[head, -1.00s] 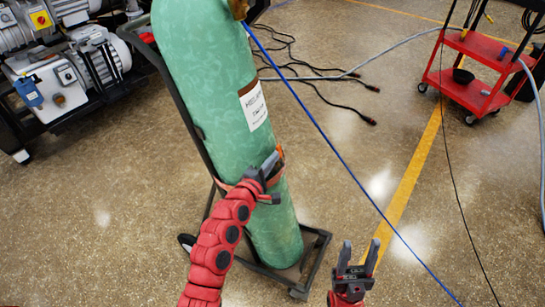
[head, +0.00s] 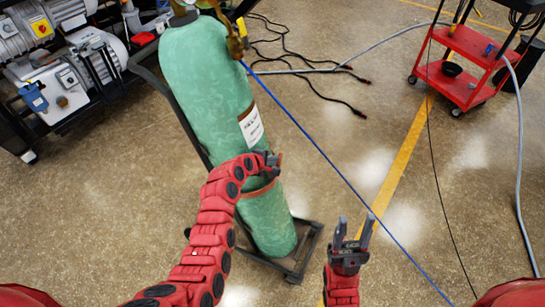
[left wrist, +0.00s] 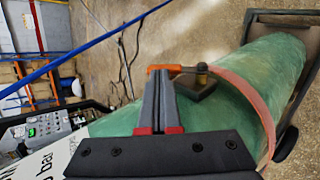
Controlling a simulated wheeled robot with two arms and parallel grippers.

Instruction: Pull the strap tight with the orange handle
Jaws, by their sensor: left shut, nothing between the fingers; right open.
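The green gas cylinder (head: 205,85) stands tilted in the picture, on a dark hand cart (head: 310,245). A pinkish strap (head: 258,191) runs around it and also shows in the left wrist view (left wrist: 250,95). A dark buckle block (left wrist: 196,88) with a brass knob sits at the strap. The orange handle (left wrist: 164,69) extends from the buckle to just beyond my left fingertips. My left gripper (head: 273,160) is shut and empty beside the handle; whether it touches it I cannot tell. My right gripper (head: 354,224) is open and empty, right of the cylinder's lower part.
A blue hose (head: 335,170) slants from the cylinder top past my right gripper. Pump equipment (head: 60,70) stands at the left. A red cart (head: 465,65) stands at the upper right. Dark cables (head: 310,75) lie on the floor behind. Floor right of the cylinder is open.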

